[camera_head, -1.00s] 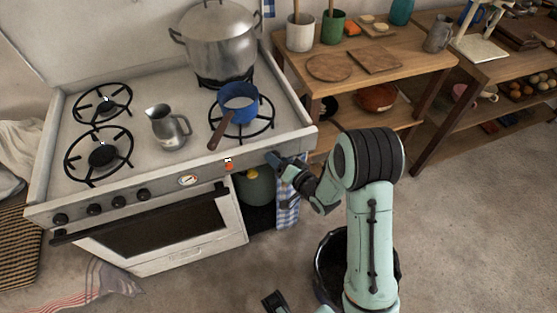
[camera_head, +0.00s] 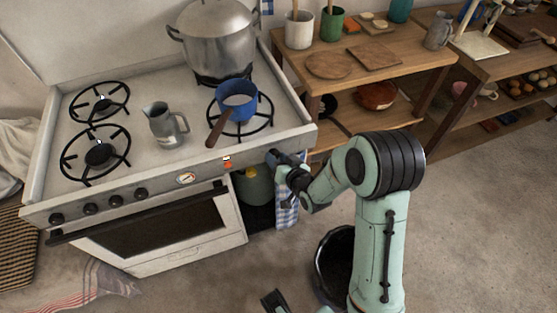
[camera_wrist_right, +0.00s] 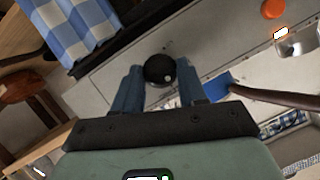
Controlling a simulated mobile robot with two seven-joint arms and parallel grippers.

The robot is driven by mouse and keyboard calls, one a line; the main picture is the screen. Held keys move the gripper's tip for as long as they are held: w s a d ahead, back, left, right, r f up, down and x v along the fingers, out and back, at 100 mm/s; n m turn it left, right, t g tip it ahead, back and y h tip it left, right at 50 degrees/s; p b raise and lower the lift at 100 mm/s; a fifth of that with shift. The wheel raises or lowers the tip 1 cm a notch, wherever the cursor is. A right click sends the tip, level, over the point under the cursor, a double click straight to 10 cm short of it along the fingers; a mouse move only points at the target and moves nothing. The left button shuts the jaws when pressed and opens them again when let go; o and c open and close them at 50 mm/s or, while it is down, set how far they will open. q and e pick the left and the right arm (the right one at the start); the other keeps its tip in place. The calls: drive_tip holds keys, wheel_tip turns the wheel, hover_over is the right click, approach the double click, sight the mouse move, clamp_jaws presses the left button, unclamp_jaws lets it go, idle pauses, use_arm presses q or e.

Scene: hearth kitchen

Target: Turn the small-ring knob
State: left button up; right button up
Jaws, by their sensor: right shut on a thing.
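The white stove (camera_head: 58,170) stands at the left. My right gripper (camera_head: 272,158) is at the right end of its front panel in the head view. In the right wrist view a round black knob (camera_wrist_right: 160,70) with a small pale dot sits between its two blue fingers (camera_wrist_right: 160,88), which are shut on it. The gripper hides this knob in the head view. Several other black knobs (camera_head: 90,208) line the panel's left part. A dark piece at the bottom edge seems to be my left gripper (camera_head: 274,302); its jaws cannot be made out.
A blue saucepan (camera_head: 238,110) stands on the front right burner, its brown handle towards the front edge. A metal jug (camera_head: 165,125) and a big pot (camera_head: 214,45) are also on the stove. A checked cloth (camera_head: 287,205) hangs just below my right gripper. A wooden shelf (camera_head: 420,62) stands right.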

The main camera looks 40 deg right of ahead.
drive_tip(key=n+h, duration=0.1)
drive_tip(key=n, duration=0.1)
drive_tip(key=n+h+p, duration=0.1)
drive_tip(key=n, duration=0.1)
drive_tip(key=n+g+h, duration=0.1)
drive_tip(key=n+h, duration=0.1)
drive_tip(key=shift+w+a, duration=0.15)
drive_tip(key=shift+a, duration=0.2)
drive_tip(key=shift+p, duration=0.3)
idle(0.3)
drive_tip(key=o, duration=1.1)
drive_tip(key=shift+c, duration=0.2)
